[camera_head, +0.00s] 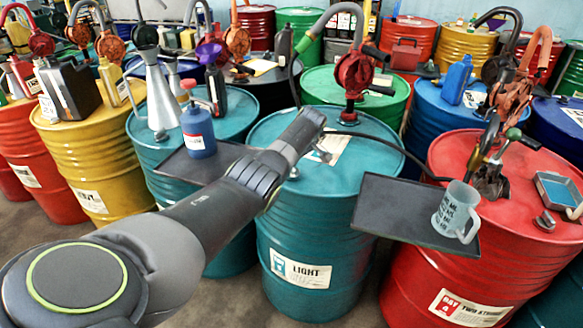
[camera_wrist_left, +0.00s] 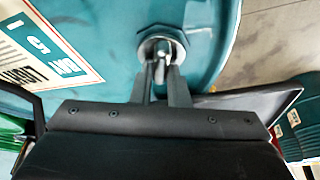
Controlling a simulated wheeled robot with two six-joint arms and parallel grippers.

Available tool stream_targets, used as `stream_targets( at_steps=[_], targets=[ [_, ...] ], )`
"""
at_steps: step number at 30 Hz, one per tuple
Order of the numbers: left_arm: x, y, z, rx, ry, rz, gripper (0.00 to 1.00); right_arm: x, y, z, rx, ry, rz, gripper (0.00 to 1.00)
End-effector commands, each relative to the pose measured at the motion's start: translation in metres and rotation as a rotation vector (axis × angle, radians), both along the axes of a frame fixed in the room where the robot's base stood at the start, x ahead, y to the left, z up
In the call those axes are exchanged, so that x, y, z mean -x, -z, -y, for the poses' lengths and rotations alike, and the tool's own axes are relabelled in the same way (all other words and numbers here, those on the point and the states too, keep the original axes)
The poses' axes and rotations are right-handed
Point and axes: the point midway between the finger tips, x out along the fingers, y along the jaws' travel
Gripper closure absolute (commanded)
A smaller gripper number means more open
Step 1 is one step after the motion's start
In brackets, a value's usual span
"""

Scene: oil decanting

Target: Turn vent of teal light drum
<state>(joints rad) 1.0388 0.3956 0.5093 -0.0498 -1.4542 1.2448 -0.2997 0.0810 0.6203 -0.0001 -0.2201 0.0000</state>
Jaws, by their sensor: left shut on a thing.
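The teal light drum (camera_head: 310,235) stands in the middle of the head view, with a LIGHT label on its side. Its teal top also fills much of the left wrist view (camera_wrist_left: 110,35). The vent (camera_wrist_left: 160,47), a round metal fitting with a small upright handle, sits near the drum's rim in the left wrist view. My left gripper (camera_wrist_left: 164,72) is shut on the vent's handle, one finger on each side. In the head view my left arm reaches over the drum, and its wrist largely hides the fingers. My right gripper is not in view.
A red hand pump (camera_head: 353,75) with a hose stands behind. A dark tray (camera_head: 385,205) with a clear jug (camera_head: 456,212) juts out at right, beside a red drum (camera_head: 425,265). Another tray (camera_head: 178,168) with a blue bottle (camera_head: 198,132) is at left. Drums crowd all around.

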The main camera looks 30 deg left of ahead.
Motion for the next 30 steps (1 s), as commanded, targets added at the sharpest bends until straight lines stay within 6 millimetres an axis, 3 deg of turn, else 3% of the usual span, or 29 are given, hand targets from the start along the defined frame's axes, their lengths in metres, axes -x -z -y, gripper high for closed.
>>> stream_targets(
  at_steps=[1,10,29,30],
  targets=[
    [-0.001,0.003,0.0,-0.001,-0.032,0.003,1.0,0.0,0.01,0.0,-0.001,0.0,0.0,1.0],
    [0.0,0.002,0.0,0.0,-0.179,0.002,1.0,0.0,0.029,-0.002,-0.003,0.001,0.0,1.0],
    [0.0,-0.001,-0.001,0.0,-0.227,0.002,1.0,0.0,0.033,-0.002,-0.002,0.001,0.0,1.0],
    [0.0,-0.001,-0.001,0.0,-0.227,0.002,0.83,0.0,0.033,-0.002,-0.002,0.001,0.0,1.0]
  ],
)
